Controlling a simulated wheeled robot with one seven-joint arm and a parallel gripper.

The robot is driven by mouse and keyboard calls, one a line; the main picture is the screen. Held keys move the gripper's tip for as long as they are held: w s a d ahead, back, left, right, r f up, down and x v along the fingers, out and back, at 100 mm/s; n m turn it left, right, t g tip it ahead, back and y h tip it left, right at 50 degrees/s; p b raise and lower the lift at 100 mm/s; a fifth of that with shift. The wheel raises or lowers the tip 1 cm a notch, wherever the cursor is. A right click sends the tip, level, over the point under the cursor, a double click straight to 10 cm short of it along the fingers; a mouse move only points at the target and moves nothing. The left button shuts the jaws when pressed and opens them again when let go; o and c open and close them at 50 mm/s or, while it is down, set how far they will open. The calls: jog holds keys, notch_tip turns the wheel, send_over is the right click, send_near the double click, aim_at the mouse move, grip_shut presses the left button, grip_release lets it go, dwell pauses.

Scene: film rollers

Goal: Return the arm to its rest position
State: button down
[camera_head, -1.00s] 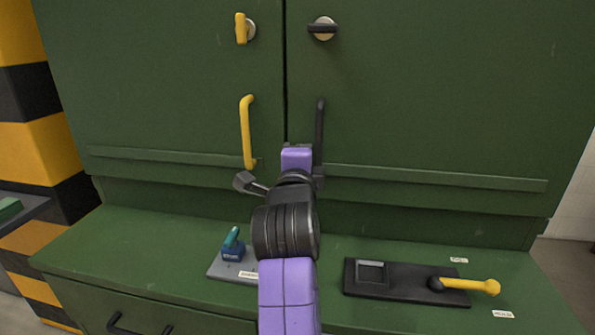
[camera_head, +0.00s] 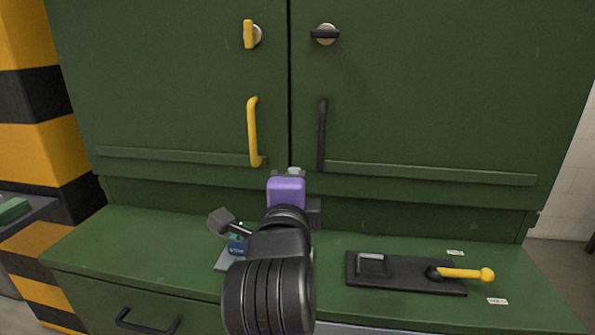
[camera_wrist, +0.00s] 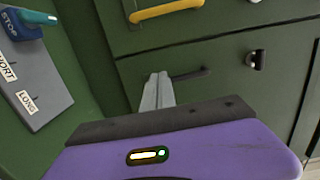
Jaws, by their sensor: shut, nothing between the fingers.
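My arm rises from the bottom middle of the head view, in front of a green cabinet (camera_head: 440,90). My gripper shows in the wrist view (camera_wrist: 158,90), where its two grey fingers are together with nothing between them. In the head view the gripper's end is mostly hidden behind the purple wrist housing. The fingers appear in front of the cabinet doors, near the black handle (camera_wrist: 188,75); I cannot tell the gap to it.
The cabinet has a yellow handle (camera_head: 253,132), a yellow knob (camera_head: 249,34) and a black knob (camera_head: 325,34). On the ledge are a black plate (camera_head: 405,275) with a yellow lever (camera_head: 465,273) and a blue stop switch (camera_wrist: 24,22) on a grey plate. A striped post (camera_head: 35,150) stands left.

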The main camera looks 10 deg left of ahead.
jog(key=s+r+n+t+y, duration=0.35)
jog(key=s+n, duration=0.25)
jog(key=n, duration=0.4)
jog(key=s+d+f+n+g+y+p, duration=0.25)
jog(key=s+d+f+n+p, duration=0.25)
jog(key=s+d+f+n, duration=0.85)
jog(key=s+d+f+m+g+h+p, duration=0.1)
jog(key=s+d, duration=0.3)
jog(key=s, duration=0.5)
jog(key=s+d+f+m+g+h+p, duration=0.1)
jog(key=s+d+f+m+h+p, duration=0.1)
jog(key=s, duration=0.6)
jog(key=s+d+f+m+g+h+p, duration=0.2)
jog(key=s+d+f+m+h, duration=0.1)
jog(key=s+d, duration=0.4)
jog(key=s+f+h, duration=0.1)
jog(key=s, duration=0.1)
jog(key=shift+s+d+f, duration=0.3)
jog(key=shift+s+f, duration=0.05)
